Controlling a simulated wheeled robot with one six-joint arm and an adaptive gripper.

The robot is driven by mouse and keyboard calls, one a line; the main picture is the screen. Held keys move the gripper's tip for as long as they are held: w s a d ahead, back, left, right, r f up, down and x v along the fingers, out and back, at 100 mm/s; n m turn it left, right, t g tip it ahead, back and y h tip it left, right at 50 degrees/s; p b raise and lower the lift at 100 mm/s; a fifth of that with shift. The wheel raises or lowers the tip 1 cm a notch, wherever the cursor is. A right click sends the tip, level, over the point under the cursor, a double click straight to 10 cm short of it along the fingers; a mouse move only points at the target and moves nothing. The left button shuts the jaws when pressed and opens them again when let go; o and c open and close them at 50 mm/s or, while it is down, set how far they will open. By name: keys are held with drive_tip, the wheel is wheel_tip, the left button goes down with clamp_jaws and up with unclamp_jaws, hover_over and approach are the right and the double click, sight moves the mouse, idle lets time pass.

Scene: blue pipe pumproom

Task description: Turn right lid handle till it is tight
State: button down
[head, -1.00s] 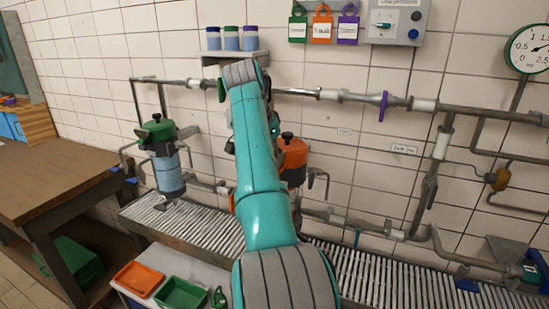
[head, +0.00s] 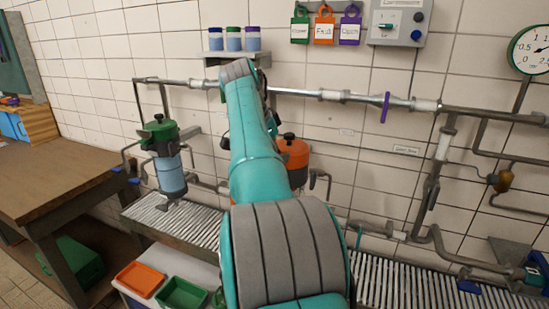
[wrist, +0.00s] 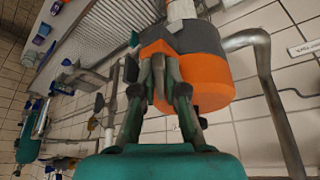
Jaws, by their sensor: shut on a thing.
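The right vessel has an orange lid (head: 292,152) with a black knob on top, and stands partly behind my arm in the head view. In the wrist view the orange lid (wrist: 207,85) is close, beside a dark grey part. An orange handle (wrist: 156,48) juts from it towards my gripper (wrist: 160,65). My gripper is shut on this handle, with its fingertips at the handle's near end. The grip itself is hidden from the head view by my arm. How tight the lid is cannot be seen.
A green-lidded vessel (head: 160,130) stands to the left. Pipes run along the wall around the orange vessel, and one bent pipe (wrist: 262,70) passes close to it. A slatted grating (head: 185,222) lies below. Orange (head: 140,266) and green trays sit in front.

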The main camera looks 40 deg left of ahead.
idle(0.3)
drive_tip(key=c, duration=1.2)
unclamp_jaws()
drive_tip(key=shift+f+n, duration=0.1)
drive_tip(key=shift+n, duration=0.3)
